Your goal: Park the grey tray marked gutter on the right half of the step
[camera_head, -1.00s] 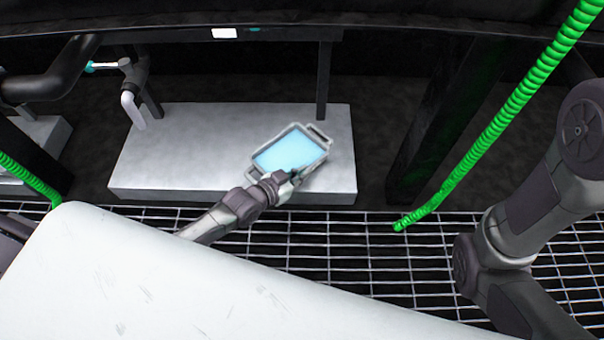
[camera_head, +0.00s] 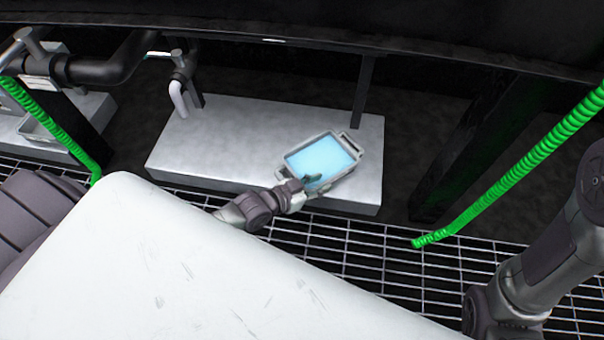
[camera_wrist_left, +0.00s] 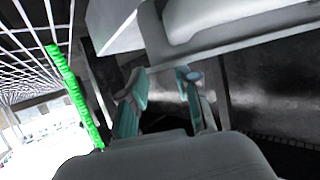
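The grey tray (camera_head: 345,170) holds light-blue contents and lies slightly turned on the right half of the pale grey step (camera_head: 225,140). Its marking cannot be read.
A dark post (camera_head: 365,92) stands behind the tray, and a pipe with a valve (camera_head: 180,90) is at the step's back left. Green hoses hang at left (camera_head: 60,125) and right (camera_head: 520,165). Another tray (camera_head: 45,135) lies far left. The step's left half is bare.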

